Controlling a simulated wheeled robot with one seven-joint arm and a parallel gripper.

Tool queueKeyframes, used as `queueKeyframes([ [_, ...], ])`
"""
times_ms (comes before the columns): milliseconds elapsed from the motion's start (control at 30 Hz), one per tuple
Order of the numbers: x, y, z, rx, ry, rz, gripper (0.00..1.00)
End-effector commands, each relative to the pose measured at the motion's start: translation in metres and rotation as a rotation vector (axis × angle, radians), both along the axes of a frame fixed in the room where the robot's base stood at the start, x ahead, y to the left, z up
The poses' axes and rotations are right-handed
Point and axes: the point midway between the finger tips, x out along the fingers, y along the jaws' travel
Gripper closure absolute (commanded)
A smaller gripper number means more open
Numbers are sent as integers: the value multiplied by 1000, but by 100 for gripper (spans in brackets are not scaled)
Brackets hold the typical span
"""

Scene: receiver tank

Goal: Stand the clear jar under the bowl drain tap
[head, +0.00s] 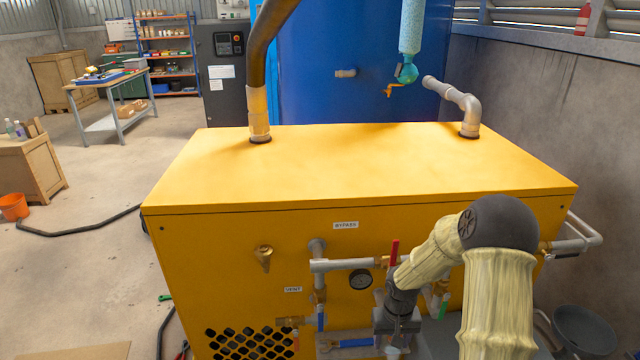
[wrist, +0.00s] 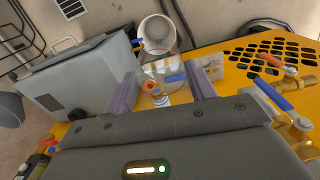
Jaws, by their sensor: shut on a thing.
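In the wrist view my gripper (wrist: 161,92) is shut on the clear jar (wrist: 162,68), which shows as a see-through round shape between the two fingers. In the head view my gripper's dark body (head: 397,318) is low in front of the yellow cabinet; its fingertips and the jar cannot be made out there. A teal bowl (head: 407,72) hangs at the back before the blue tank, with a small brass tap (head: 393,90) at its lower end. It is well beyond the cabinet top, apart from my gripper. The wrist view does not show this tap.
The yellow cabinet (head: 350,170) stands between my arm and the tank (head: 340,90); its top is clear between two pipes. Its front carries pipework, a gauge (head: 361,279), a red lever (head: 394,252) and a brass fitting (head: 263,257). Hoses cross the open floor (head: 100,270) at left.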

Motion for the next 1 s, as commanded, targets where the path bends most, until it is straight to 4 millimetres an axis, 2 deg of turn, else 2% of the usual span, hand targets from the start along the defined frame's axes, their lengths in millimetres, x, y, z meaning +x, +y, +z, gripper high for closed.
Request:
queueKeyframes([
  [33, 1, 13, 3, 0, -1, 2, 69],
  [133, 2, 34, 7, 2, -1, -3, 69],
  [367, 7, 27, 32, 3, 0, -13, 69],
  [800, 18, 27, 86, 3, 0, -13, 69],
  [1000, 23, 27, 103, 3, -1, -12, 69],
])
